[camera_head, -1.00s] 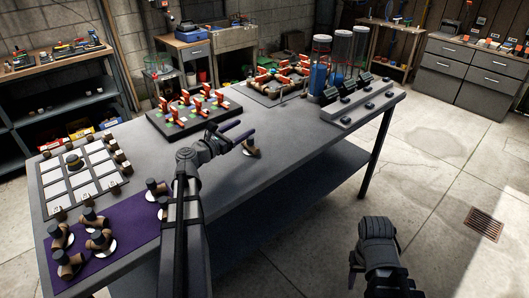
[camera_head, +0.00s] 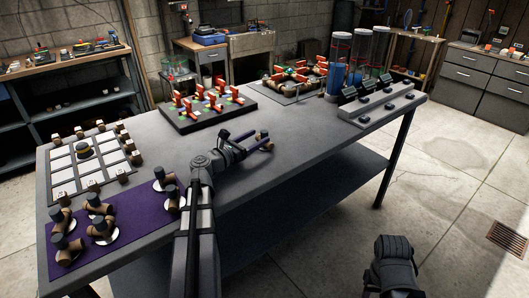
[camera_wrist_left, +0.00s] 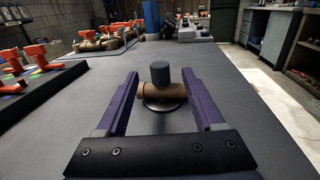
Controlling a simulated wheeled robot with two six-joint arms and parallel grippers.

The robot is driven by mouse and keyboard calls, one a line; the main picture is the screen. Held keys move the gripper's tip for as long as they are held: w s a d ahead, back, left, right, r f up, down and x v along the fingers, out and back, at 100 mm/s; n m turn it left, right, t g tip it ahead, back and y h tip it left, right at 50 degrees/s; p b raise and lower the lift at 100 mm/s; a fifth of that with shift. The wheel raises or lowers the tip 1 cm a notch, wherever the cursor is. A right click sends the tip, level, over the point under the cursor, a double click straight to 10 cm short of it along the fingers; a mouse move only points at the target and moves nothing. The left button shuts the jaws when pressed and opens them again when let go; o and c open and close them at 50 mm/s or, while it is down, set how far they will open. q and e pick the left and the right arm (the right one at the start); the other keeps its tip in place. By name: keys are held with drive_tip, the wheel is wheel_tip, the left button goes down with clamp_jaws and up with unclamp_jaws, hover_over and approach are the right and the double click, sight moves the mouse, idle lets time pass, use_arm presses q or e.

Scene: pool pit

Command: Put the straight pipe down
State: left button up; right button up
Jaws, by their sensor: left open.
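The straight pipe (camera_wrist_left: 156,92) is a brown horizontal tube with an upright dark grey cylinder on its middle. In the left wrist view it rests on a dark round base on the grey table. It lies between the two purple fingers of my left gripper (camera_wrist_left: 164,90), with a gap on each side, so the gripper is open. In the head view the pipe (camera_head: 265,135) shows small at the tips of my left gripper (camera_head: 259,141), partly hidden by it. My right arm shows at the lower right; its fingers are out of view.
A purple mat (camera_head: 128,212) with several similar pipe pieces lies at the table's near left. The table's right front is clear.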

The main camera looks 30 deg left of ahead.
use_arm(q)
drive_tip(key=shift+w+f, duration=0.2)
drive_tip(key=shift+f, duration=0.55)
drive_tip(key=shift+w+d+r, duration=0.15)
drive_tip(key=shift+w+r, duration=0.1)
drive_tip(key=shift+w, duration=0.5)
drive_tip(key=shift+x, duration=2.85)
drive_tip(key=shift+s, duration=0.1)
drive_tip(key=shift+d, duration=0.1)
clamp_jaws()
